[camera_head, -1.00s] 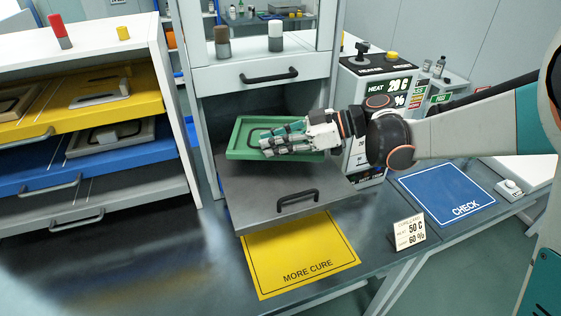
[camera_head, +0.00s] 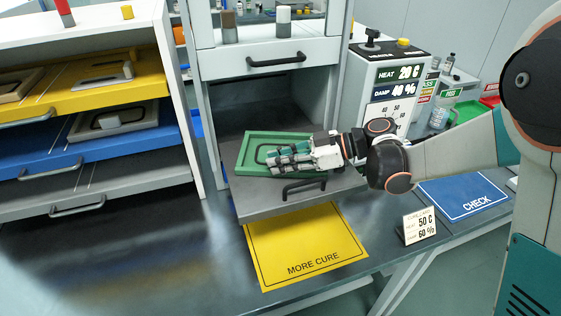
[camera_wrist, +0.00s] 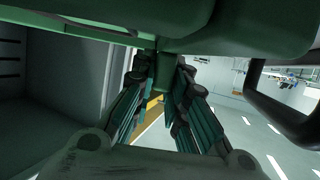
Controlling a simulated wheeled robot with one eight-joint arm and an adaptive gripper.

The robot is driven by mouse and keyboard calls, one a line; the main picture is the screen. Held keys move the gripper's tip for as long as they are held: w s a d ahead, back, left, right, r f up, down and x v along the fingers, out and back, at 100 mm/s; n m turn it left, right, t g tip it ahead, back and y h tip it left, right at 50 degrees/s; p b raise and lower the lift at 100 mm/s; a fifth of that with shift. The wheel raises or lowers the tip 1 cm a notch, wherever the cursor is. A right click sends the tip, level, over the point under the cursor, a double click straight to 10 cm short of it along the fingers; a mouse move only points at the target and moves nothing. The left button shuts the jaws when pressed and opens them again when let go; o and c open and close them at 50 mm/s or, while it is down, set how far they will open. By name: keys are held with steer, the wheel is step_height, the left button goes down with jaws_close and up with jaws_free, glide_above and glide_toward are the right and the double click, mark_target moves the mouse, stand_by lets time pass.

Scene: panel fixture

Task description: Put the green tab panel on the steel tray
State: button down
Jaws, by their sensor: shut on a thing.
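The green panel (camera_head: 249,154) is a flat plate with a raised rim, over the grey tray (camera_head: 262,208) pulled out of the middle cabinet. Whether it touches that tray is unclear. My gripper (camera_head: 273,157) reaches in from the right and covers part of the panel. In the wrist view the panel (camera_wrist: 245,28) spans the top. My gripper's fingers (camera_wrist: 168,85) are shut on its green tab (camera_wrist: 166,72). A second grey tray (camera_head: 110,184), with a handle and nothing seen on it, is lowest in the left rack.
Above it in the rack are a blue tray (camera_head: 40,167) and a yellow tray (camera_head: 85,88), both holding panels. A yellow MORE CURE mat (camera_head: 300,235), a small sign (camera_head: 418,226) and a blue CHECK mat (camera_head: 462,196) lie to the front and right. A display box (camera_head: 400,75) stands behind my arm.

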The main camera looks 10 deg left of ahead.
steer(key=shift+f, duration=0.15)
steer(key=c, duration=1.6)
jaws_free()
